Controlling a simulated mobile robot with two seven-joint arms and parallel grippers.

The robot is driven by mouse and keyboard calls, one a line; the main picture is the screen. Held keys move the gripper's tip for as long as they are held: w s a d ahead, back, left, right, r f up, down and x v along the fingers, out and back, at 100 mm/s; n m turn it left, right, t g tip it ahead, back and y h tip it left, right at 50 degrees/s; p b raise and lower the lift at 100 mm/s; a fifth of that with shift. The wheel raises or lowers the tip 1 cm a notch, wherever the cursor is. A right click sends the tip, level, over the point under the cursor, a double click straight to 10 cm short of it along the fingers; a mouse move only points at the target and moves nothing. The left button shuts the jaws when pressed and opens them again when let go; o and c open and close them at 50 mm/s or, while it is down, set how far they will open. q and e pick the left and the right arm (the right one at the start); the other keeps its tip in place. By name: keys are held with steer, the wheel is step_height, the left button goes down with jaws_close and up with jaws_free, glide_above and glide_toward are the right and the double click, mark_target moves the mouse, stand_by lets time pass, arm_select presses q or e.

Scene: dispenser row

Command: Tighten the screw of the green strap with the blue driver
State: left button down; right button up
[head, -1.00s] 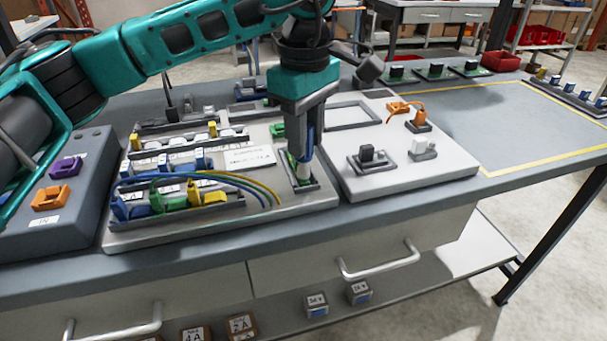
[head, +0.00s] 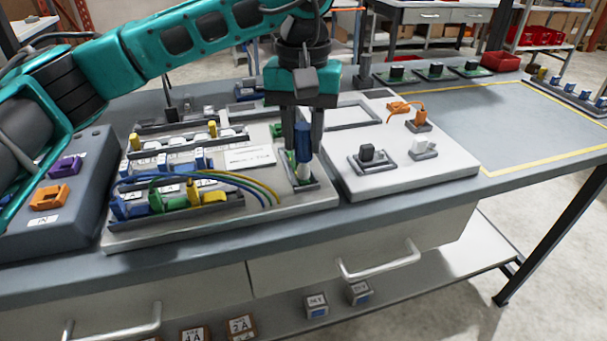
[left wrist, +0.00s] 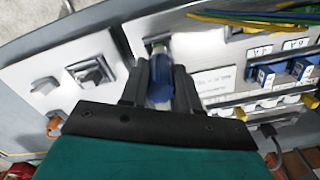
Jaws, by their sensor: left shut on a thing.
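My left gripper (head: 303,152) is shut on the blue driver (head: 303,143), which stands about upright, blue handle up. In the left wrist view the driver's blue handle (left wrist: 161,78) sits between the fingers. The driver's pale lower end meets a small grey-framed fixture (head: 299,186) at the right front of the left board. Green (head: 291,166) shows inside this fixture, probably the green strap. The screw is hidden under the driver, so I cannot tell whether the tip sits in it. My right gripper is not in view.
Blue, green and yellow wires (head: 235,180) arch just left of the fixture. A white board (head: 440,168) with a black-knobbed part (head: 367,154) lies right of it. A grey box (head: 75,225) stands at the left. The yellow-outlined table area (head: 530,125) is largely clear.

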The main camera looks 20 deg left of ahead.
arm_select(q)
steer(key=shift+m, duration=1)
steer(key=shift+r, duration=0.15)
steer(key=shift+r+p, duration=0.6)
steer(key=shift+r, duration=0.2)
steer(key=shift+f, duration=0.1)
